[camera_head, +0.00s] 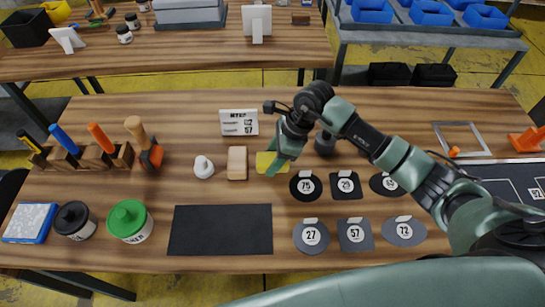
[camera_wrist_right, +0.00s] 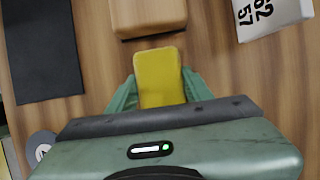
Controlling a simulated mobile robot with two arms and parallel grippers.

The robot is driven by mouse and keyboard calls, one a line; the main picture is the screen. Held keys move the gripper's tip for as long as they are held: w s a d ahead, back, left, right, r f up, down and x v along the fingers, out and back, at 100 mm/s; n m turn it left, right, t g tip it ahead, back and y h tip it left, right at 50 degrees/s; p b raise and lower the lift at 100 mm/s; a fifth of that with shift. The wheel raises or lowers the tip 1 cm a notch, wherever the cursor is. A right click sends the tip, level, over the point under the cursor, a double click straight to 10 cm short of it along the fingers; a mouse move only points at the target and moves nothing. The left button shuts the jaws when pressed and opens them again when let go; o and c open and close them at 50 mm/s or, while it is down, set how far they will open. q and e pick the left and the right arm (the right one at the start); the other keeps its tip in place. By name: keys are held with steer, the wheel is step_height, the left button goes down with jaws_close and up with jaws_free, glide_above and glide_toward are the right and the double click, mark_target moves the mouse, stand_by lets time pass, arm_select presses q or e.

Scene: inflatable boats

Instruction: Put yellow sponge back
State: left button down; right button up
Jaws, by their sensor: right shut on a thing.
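The yellow sponge (camera_head: 270,163) is at the middle of the wooden table, just right of a tan block (camera_head: 237,163). My right gripper (camera_head: 277,162) is shut on the sponge, with a finger on each side of it. In the right wrist view the sponge (camera_wrist_right: 160,78) lies between the green fingers, its far end close to the tan block (camera_wrist_right: 148,15). I cannot tell whether the sponge touches the table. My left gripper is not in view.
A white bottle (camera_head: 203,167) stands left of the tan block, and a white number sign (camera_head: 239,122) behind it. A black mat (camera_head: 220,230) lies in front. Numbered dark patches (camera_head: 310,236) lie to the right. Green (camera_head: 130,221) and black-lidded jars stand front left.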

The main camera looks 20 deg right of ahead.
steer(key=shift+f, duration=0.1)
steer(key=o, duration=1.2)
steer(key=b+v, duration=0.1)
steer(key=v, duration=1.1)
steer(key=shift+b, duration=0.3)
steer(key=shift+r, duration=0.2)
